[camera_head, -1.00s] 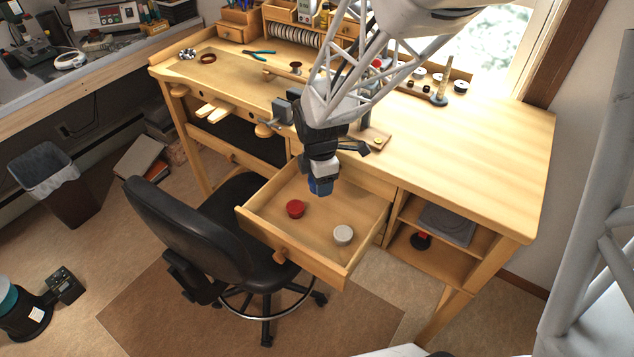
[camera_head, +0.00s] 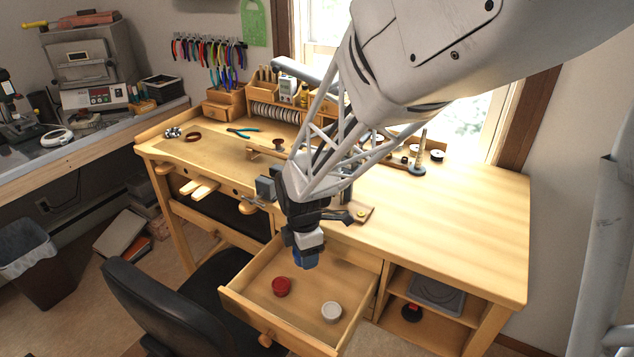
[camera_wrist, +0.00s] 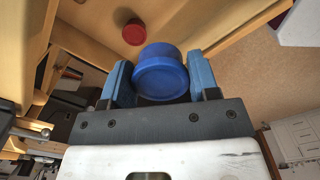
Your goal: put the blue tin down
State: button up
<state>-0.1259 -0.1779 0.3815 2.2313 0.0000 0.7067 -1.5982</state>
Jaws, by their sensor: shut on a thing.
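The blue tin (camera_wrist: 161,72) is held between the two blue fingers of my gripper (camera_wrist: 162,84) in the wrist view. In the head view my gripper (camera_head: 304,258) is above the back part of the open drawer (camera_head: 257,268), and the tin there is mostly hidden by the fingers. A red tin (camera_head: 281,287) and a white tin (camera_head: 331,311) stand apart in the drawer. The red tin also shows in the wrist view (camera_wrist: 135,32). The gap between the blue tin and the drawer floor is hard to judge.
The workbench top (camera_head: 450,230) is clear at the right. A black chair (camera_head: 160,310) stands close to the drawer's left side. Open shelves (camera_head: 425,318) are right of the drawer. Pliers (camera_head: 243,130) and small tools lie on the bench's far left.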

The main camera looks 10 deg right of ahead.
jog(key=shift+r, duration=0.1)
notch_tip(320, 180, up, 13)
jog(key=w+d+m, duration=0.1)
jog(key=w+d, duration=0.3)
jog(key=d, duration=0.8)
jog(key=w+d+m, duration=0.1)
jog(key=w+d, duration=0.3)
jog(key=d, duration=0.8)
jog(key=s+d+f, duration=0.1)
jog(key=d, duration=0.7)
jog(key=s+d+f+m, duration=0.1)
jog(key=d+f, duration=0.1)
jog(key=d, duration=0.6)
jog(key=s+d+f+m, duration=0.1)
jog(key=d, duration=0.7)
jog(key=shift+s+f, duration=0.1)
jog(key=shift+f, duration=0.65)
